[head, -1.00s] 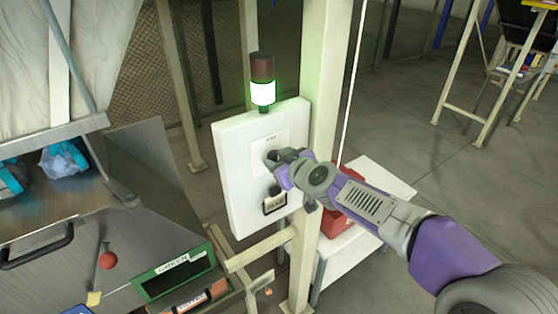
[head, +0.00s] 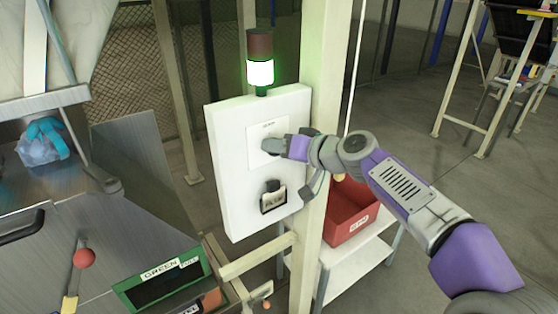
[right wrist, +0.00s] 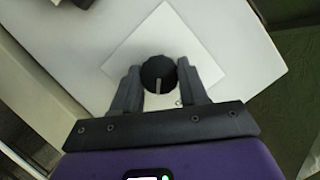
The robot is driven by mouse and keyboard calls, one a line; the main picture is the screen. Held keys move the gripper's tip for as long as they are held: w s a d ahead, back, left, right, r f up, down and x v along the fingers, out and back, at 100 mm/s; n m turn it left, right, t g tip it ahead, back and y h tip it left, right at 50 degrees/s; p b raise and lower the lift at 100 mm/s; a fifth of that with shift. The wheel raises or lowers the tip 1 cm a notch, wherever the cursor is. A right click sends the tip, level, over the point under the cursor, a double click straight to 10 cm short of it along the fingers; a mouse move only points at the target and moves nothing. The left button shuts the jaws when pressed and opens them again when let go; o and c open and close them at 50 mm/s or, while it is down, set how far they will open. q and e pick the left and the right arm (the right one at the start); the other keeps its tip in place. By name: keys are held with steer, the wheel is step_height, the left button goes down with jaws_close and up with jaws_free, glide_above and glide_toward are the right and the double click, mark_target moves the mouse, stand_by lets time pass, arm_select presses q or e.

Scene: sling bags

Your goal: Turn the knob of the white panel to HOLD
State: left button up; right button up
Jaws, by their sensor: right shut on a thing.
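The white panel (head: 232,170) is fixed to a pale post, with a paler label plate (head: 258,148) on its front. My right gripper (head: 272,146) is shut on the black knob at this plate and comes in from the right. In the right wrist view the black knob (right wrist: 158,70) sits between the two fingers of my right gripper (right wrist: 160,88). A light pointer mark on the knob faces the gripper's palm. In the head view the gripper hides most of the knob, and the plate's lettering is too small to read. My left gripper is not in view.
A stack light (head: 260,70) glows green on top of the panel. A tagged black switch (head: 272,196) is lower on the panel. A red bin (head: 350,210) stands on a white shelf (head: 345,270) behind the post. A green-labelled bin (head: 165,280) and a red-balled lever (head: 84,258) are at lower left.

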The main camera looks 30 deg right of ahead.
steer(key=shift+d+f+m+t+y+b, duration=0.1)
steer(key=shift+m+t+y+b, duration=0.25)
steer(key=shift+m+y+b, duration=0.95)
steer(key=shift+d+f+m+t+y+b, duration=0.1)
steer(key=shift+m+t+y+b, duration=0.25)
steer(key=shift+m+b, duration=1.8)
steer(key=o, duration=1.1)
steer(key=shift+c, duration=0.2)
steer(key=v, duration=0.7)
steer(key=shift+s, duration=0.25)
